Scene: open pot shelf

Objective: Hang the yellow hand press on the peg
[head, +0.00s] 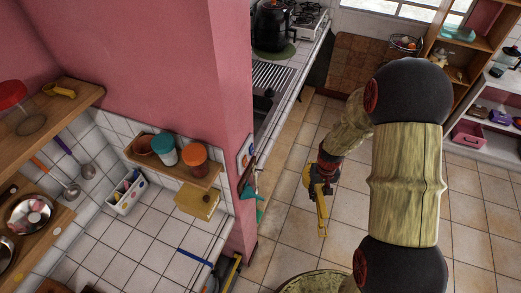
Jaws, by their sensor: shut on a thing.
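My gripper (318,187) is right of the pink wall's end, out over the tiled floor. It is shut on the yellow hand press (323,214), whose long thin part hangs down below the jaws. The jaws and the top of the press are small and dark here, so the exact grip is hard to make out. The peg cannot be picked out clearly. Some small things, one of them teal (249,192), hang on the narrow end of the pink wall (237,120), left of the gripper and apart from it.
A small shelf (205,179) with jars is on the tiled wall at left. Wooden shelves (85,96) with pans and ladles are further left. A counter (298,62) with sink and stove runs behind the wall. Open floor (300,225) lies around the gripper.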

